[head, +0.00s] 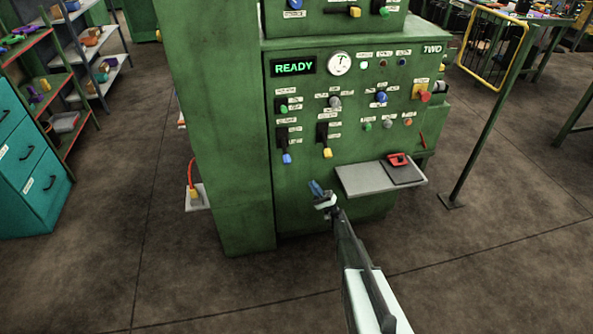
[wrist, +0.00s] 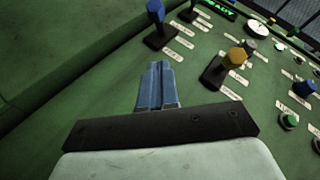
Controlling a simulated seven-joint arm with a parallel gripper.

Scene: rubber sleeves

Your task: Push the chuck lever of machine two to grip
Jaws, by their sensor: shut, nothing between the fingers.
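Machine two (head: 235,190) is a green cabinet marked TWO, with a lit READY display. Its panel has two slotted levers low on the left: one with a blue knob (head: 286,158) and one with a yellow knob (head: 327,152). Both knobs sit at the lower ends of their slots in the head view. The labels are too small to read, so I cannot tell which is the chuck lever. My gripper (head: 316,187), with blue fingers, is shut and empty below the two levers. In the wrist view the fingers (wrist: 157,85) point between the blue knob (wrist: 155,10) and the yellow knob (wrist: 236,56), apart from both.
A grey shelf (head: 357,181) juts from the panel right of my gripper, with a red item (head: 398,159) on it. Other knobs and buttons, including a red one (head: 425,97), sit higher. A post (head: 487,125) stands at right. Floor in front is clear.

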